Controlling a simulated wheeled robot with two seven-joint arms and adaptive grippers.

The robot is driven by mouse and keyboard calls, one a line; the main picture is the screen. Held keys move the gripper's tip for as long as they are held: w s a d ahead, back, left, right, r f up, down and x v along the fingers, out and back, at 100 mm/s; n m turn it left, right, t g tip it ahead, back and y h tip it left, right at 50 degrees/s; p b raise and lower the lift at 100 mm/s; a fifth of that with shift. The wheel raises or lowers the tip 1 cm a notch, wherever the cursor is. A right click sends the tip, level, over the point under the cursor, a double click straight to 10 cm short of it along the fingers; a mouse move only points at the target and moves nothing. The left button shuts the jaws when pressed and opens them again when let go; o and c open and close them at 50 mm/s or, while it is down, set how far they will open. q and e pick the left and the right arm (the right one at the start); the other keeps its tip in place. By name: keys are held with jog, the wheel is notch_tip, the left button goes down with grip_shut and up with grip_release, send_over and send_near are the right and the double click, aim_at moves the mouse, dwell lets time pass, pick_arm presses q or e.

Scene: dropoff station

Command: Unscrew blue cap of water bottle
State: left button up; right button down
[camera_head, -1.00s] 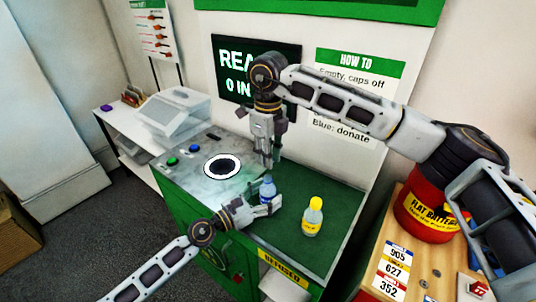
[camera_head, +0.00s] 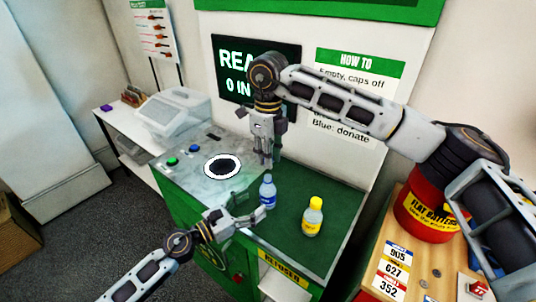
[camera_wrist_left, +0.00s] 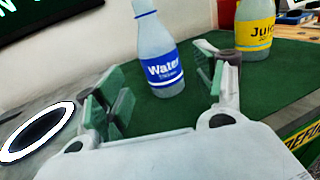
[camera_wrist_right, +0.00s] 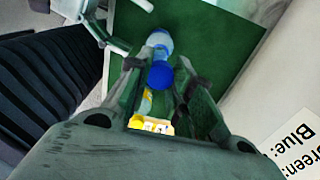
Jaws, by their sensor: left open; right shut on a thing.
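The water bottle (camera_head: 267,193), with a blue label, stands upright on the green mat (camera_head: 288,240). Its body also shows in the left wrist view (camera_wrist_left: 157,55), with its top cut off. My right gripper (camera_head: 268,158) is above it, pointing down. In the right wrist view its fingers are shut on the blue cap (camera_wrist_right: 160,76), and the bottle shows beyond and apart from it (camera_wrist_right: 158,40). My left gripper (camera_head: 248,208) is open and empty beside the bottle, to its lower left. In its wrist view the bottle stands beyond the fingertips, between them.
A juice bottle (camera_head: 313,217) with a yellow cap stands to the right on the mat. A grey panel with a round black hole (camera_head: 222,167) and green and blue buttons lies left. A red battery bin (camera_head: 425,215) stands on a wooden table at the right.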

pick_arm(q)
jog(key=shift+v, duration=2.9)
pick_arm(e)
jog(key=shift+s, duration=0.1)
